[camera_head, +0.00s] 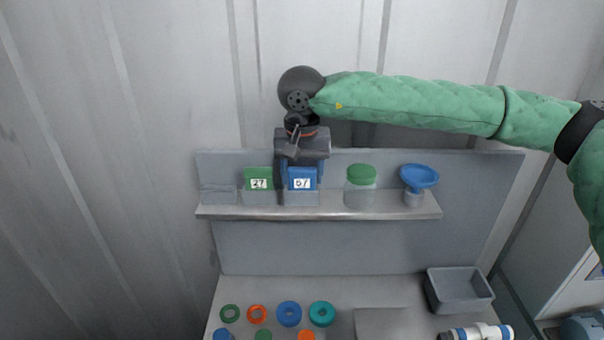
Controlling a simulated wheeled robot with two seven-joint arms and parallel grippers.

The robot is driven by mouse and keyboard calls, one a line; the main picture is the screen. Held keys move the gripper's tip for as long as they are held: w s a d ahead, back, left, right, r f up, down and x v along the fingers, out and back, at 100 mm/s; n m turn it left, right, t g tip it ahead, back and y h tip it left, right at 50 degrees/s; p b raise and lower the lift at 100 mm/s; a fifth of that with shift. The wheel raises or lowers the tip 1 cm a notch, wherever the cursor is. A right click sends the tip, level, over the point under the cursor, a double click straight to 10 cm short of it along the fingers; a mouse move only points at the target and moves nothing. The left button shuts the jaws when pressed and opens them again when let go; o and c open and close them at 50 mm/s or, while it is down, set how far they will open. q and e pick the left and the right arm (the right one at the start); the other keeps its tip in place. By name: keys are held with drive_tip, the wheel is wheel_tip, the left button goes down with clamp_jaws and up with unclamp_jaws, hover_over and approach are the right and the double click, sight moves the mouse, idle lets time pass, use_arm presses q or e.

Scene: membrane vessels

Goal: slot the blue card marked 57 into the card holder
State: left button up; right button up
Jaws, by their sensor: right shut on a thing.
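My right gripper (301,168) reaches down from above and is shut on the blue card (302,184), with one finger at each side of its top part. The card is upright, its white label faces me, and the number on it is too small to read surely. Its lower edge is at the grey card holder (304,199) on the shelf. I cannot tell how deep the card sits in it. A green card (259,179) marked 27 stands upright just left of it, in the holder's row. My left gripper is out of view.
The shelf (385,212) also carries a green-lidded jar (361,186) and a blue funnel (419,178) to the right. Below, the bench holds several coloured rings, a grey bin (460,290) and a white-and-blue cylinder (480,332). A grey panel backs the shelf.

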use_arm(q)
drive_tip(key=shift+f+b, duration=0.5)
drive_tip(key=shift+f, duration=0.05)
use_arm(e)
drive_tip(key=shift+s+d+f, duration=0.1)
drive_tip(key=shift+s+f, duration=0.05)
drive_tip(key=o, duration=1)
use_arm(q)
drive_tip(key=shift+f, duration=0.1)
use_arm(e)
drive_tip(key=shift+f, duration=0.1)
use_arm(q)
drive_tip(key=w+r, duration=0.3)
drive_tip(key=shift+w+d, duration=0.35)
use_arm(e)
drive_tip(key=r, duration=0.8)
drive_tip(key=shift+s+r, duration=0.15)
drive_tip(key=shift+s, duration=0.25)
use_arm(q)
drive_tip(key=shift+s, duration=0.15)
use_arm(e)
drive_tip(key=shift+s, duration=0.1)
